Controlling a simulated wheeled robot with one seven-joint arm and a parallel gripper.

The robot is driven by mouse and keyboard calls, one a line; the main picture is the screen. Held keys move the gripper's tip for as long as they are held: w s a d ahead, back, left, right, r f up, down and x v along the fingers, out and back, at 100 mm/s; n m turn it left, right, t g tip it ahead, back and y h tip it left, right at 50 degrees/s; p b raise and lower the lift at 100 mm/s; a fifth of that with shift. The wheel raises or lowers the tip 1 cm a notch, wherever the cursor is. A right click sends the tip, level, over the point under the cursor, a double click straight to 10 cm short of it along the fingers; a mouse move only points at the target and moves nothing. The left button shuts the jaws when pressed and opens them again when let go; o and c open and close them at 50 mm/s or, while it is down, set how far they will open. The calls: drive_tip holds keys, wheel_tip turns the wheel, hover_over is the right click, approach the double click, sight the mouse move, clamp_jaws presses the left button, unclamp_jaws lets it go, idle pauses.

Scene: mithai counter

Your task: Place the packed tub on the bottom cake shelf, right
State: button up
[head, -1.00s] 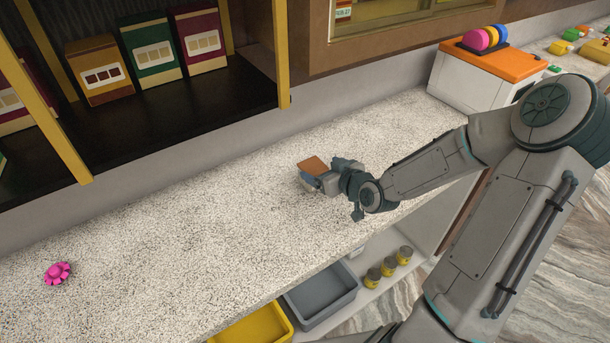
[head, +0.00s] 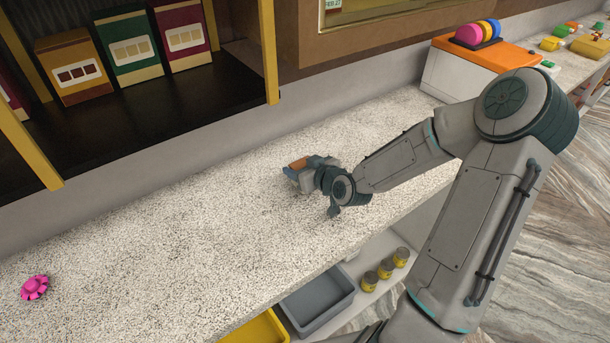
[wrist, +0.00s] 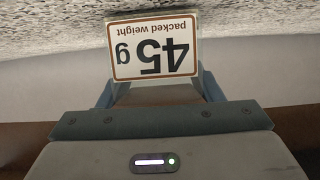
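My gripper (head: 298,176) is above the speckled counter, near the middle of the head view. It is shut on the packed tub (head: 297,164), which shows there as a small brown-orange patch, mostly hidden by the gripper. In the wrist view, the tub's white label with a brown border (wrist: 153,47) reads "45 g packed weight" upside down, between the fingers (wrist: 160,88). A dark shelf (head: 130,125) with yellow posts stands at the upper left. I cannot tell whether it is the bottom cake shelf.
Several boxes (head: 128,48) stand on the dark shelf. A pink flower-shaped thing (head: 34,288) lies on the counter (head: 180,230), whose middle is clear. A white case with an orange top (head: 485,55) is at the back right. Grey (head: 318,300) and yellow trays sit below the counter.

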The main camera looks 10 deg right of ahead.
sight(302, 162)
drive_tip(key=c, duration=0.3)
drive_tip(key=shift+c, duration=0.2)
drive_tip(key=shift+r, duration=0.9)
wheel_tip(302, 162, up, 2)
drive_tip(key=shift+r, duration=0.25)
drive_tip(key=d+r+p, duration=0.3)
drive_tip(key=d+r, duration=0.3)
drive_tip(key=d, duration=0.5)
drive_tip(key=shift+s+d+r, duration=0.2)
drive_tip(key=shift+s+r, duration=0.15)
drive_tip(key=shift+s, duration=0.1)
